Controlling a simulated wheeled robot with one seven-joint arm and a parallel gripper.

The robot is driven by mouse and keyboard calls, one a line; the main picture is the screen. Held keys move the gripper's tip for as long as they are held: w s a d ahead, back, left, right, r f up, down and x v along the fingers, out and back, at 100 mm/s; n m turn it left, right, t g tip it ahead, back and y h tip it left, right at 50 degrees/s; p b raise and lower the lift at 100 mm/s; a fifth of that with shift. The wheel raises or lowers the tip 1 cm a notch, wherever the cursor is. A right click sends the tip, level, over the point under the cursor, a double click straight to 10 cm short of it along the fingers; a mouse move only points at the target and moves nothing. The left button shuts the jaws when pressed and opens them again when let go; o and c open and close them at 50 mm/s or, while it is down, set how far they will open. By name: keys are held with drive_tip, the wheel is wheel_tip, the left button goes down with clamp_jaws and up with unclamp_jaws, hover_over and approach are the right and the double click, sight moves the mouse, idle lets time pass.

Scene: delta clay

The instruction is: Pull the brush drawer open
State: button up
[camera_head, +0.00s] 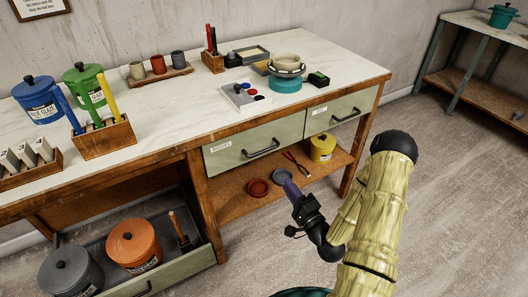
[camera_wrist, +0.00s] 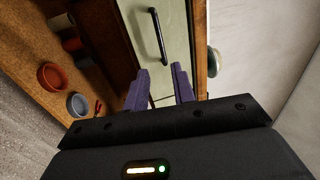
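Two pale green drawer fronts sit under the worktop, both shut. The left drawer (camera_head: 245,153) has a black bar handle (camera_head: 261,149) and a small label. The right drawer (camera_head: 340,112) has a similar handle (camera_head: 346,116) and label. I cannot read either label surely, so I cannot tell which is the brush drawer. My gripper (camera_head: 289,184) is in front of and below the drawers, touching neither. In the wrist view its purple fingers (camera_wrist: 160,84) are apart and empty. A drawer handle (camera_wrist: 158,36), apparently the left drawer's, lies beyond the fingertips.
On the lower shelf (camera_head: 232,205) are a red bowl (camera_head: 258,188), a grey bowl (camera_head: 282,175), red-handled pliers (camera_head: 297,165) and a yellow pot (camera_head: 322,148). A bottom-left drawer (camera_head: 182,268) stands open, holding lidded pots. The floor at right is clear.

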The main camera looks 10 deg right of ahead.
sight(264, 151)
drive_tip(key=x, duration=1.6)
drive_tip(key=shift+r, duration=0.1)
drive_tip(key=shift+c, duration=0.5)
clamp_jaws()
